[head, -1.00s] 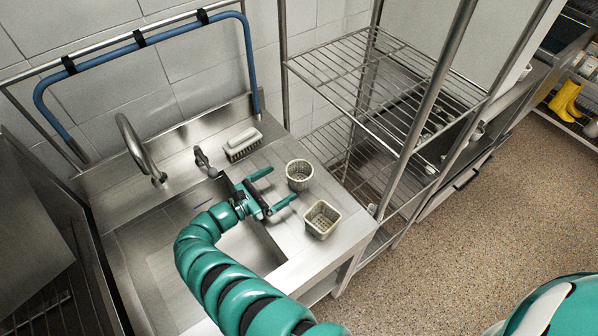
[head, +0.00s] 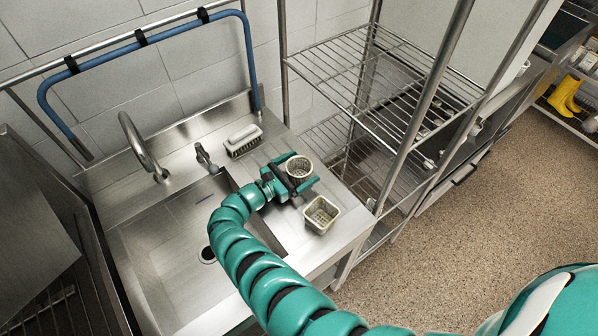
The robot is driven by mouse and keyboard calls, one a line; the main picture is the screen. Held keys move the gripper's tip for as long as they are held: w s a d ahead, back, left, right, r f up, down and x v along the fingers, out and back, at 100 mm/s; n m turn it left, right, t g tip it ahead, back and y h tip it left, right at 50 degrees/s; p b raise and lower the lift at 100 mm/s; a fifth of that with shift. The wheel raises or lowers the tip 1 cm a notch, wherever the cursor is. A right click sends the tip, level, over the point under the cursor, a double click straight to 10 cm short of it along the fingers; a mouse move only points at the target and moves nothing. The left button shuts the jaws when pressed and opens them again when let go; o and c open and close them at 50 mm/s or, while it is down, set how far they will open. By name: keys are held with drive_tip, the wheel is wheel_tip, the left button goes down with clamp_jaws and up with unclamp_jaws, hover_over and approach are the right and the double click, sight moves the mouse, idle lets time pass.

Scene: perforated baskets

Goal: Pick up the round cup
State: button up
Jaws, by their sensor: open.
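The round cup (head: 299,167) is a pale perforated basket with an open top. It stands upright on the steel drainboard to the right of the sink. My gripper (head: 299,177) is open, with one finger on the far side of the cup and the other on its near side. The cup sits between the fingers. Its lower part is partly hidden by the near finger, and I cannot tell whether either finger touches it.
A square perforated basket (head: 321,214) stands close by, nearer the front edge. The sink basin (head: 165,240) and faucet (head: 140,150) are to the left. A wire shelf rack (head: 375,75) rises on the right.

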drive_tip(key=c, duration=1)
drive_tip(key=shift+r, duration=0.15)
